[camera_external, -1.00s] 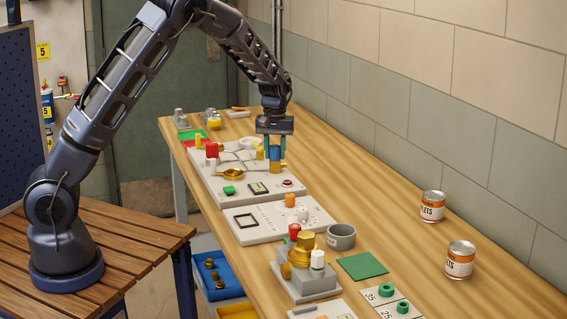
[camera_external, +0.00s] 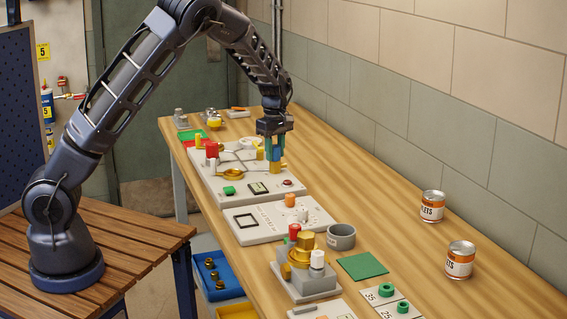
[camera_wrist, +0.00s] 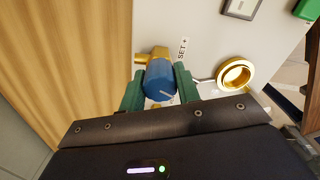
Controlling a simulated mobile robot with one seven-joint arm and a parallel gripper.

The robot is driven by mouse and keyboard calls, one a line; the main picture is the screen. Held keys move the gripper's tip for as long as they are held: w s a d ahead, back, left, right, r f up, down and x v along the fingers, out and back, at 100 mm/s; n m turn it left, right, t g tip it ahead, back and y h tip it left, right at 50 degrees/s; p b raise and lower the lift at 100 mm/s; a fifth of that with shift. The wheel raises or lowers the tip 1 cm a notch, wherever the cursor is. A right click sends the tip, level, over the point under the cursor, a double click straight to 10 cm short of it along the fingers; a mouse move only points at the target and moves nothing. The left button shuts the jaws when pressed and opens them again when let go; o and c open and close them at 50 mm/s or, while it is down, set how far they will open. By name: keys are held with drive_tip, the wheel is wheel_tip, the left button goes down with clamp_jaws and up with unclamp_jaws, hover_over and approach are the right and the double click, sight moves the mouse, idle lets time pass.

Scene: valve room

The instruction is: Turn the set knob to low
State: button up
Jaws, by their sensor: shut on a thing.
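The set knob (camera_wrist: 159,80) is a blue cylinder with a white pointer line, on a brass fitting (camera_wrist: 143,57) on the grey valve panel (camera_wrist: 208,35). A label reading "SET +" is beside it in the wrist view. My gripper (camera_wrist: 158,86) has its green fingers on both sides of the blue knob and is shut on it. In the external view my gripper (camera_external: 273,150) points down over the panel's right side and largely hides the knob; the brass base shows below. The pointer's setting against a low mark cannot be read.
A brass ring (camera_wrist: 235,74) is close to the knob on the panel. A red knob (camera_external: 212,150) and a yellow post stand to the left. A second panel (camera_external: 265,222) lies nearer.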

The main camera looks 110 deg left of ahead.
sight(275, 146)
drive_tip(key=shift+n, duration=0.5)
drive_tip(key=o, duration=1)
drive_tip(key=shift+r, duration=0.1)
wheel_tip(275, 146, up, 11)
drive_tip(key=shift+f, duration=0.2)
